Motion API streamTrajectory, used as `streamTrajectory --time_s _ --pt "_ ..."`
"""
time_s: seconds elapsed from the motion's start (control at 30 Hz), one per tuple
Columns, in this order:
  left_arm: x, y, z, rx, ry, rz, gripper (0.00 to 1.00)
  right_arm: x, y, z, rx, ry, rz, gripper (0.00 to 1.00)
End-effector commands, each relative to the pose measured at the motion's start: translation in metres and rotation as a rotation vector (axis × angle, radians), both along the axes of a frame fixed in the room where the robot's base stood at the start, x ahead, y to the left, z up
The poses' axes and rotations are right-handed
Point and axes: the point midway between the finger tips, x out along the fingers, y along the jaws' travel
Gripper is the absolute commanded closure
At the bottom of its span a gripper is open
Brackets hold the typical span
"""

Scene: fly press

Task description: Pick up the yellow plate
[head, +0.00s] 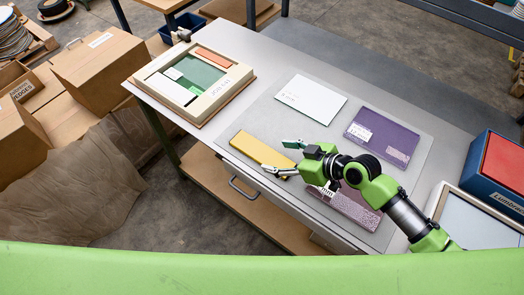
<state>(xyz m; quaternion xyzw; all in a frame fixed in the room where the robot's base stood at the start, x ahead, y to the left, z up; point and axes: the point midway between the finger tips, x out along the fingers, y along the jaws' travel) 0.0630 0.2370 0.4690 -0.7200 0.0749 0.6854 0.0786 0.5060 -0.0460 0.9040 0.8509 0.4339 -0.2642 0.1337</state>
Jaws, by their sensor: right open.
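The yellow plate (258,151) is a flat rectangular piece lying on the grey mat (405,173) near the front edge of the table. My right gripper (284,158) is open at the right end of the yellow plate, with one finger on the far side and one towards the front edge. I cannot tell whether the fingers touch the plate. The gripper hides part of the plate's right end. My left gripper is not in view.
A white plate (311,99) and a purple plate (382,137) lie behind. A speckled mauve plate (352,207) lies partly under my right arm. A cream tray of coloured plates (240,80) stands left. A blue box (483,179) stands right. A drawer handle (241,189) juts from the front.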

Motion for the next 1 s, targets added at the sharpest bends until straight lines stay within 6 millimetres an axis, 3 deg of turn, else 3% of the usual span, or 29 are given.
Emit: streamTrajectory --time_s 0.1,0.23,0.6,0.9,1.0 --pt "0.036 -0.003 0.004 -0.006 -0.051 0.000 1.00 0.003 0.004 -0.003 0.000 0.000 0.000 0.37" --pt "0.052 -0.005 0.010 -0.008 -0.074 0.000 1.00 0.007 0.009 -0.007 0.002 0.002 -0.001 0.37" --pt "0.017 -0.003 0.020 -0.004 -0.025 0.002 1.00 0.027 0.033 -0.032 0.001 0.000 -0.001 0.37" --pt "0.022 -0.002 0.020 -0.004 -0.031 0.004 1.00 0.028 0.035 -0.035 0.000 0.000 0.000 0.37" --pt "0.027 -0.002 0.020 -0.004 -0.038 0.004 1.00 0.028 0.035 -0.035 -0.001 0.001 0.000 0.60"
